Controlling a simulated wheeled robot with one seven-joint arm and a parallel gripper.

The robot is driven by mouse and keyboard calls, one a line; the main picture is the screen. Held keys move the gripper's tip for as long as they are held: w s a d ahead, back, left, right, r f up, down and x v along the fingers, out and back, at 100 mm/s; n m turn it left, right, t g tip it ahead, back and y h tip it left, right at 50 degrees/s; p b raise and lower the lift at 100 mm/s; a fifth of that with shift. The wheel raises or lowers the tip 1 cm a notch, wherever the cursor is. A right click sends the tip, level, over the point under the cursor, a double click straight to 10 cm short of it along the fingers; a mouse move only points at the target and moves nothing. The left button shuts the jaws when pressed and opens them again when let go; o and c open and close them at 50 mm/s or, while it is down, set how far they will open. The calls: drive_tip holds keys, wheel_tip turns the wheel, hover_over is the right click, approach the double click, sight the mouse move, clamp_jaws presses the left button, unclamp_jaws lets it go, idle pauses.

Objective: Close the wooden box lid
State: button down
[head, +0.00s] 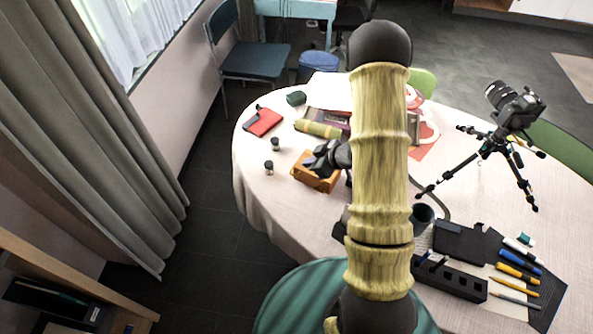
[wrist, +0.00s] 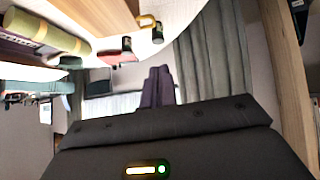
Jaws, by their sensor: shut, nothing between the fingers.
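The small wooden box (head: 318,182) stands on the pale table left of my arm in the head view. My gripper (head: 312,163) is dark and shut, with its fingers over the top of the box. The gripper hides much of the box top, so I cannot tell how far the lid is open or whether the fingers touch it. In the wrist view, the shut fingers (wrist: 158,86) point away from the camera, with nothing between them. Part of the wooden box (wrist: 95,14) shows at the top edge, with a brass-coloured clasp (wrist: 148,21) near it.
Two small dark-capped jars (head: 276,145) stand left of the box. A red case (head: 263,122) and a rolled olive item (head: 318,129) lie behind. A camera tripod (head: 487,150) stands right; pens and dark organizers fill the front right.

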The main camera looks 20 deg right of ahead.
drive_tip(key=w+a+f+p, duration=0.2)
drive_tip(key=w+a+f, duration=0.1)
drive_tip(key=f, duration=0.6)
drive_tip(key=shift+w, duration=0.8)
drive_tip(key=shift+f, duration=0.15)
drive_tip(key=shift+s+f+b, duration=0.15)
drive_tip(key=shift+f+b, duration=0.55)
drive_tip(key=shift+f, duration=0.1)
drive_tip(key=shift+s, duration=0.15)
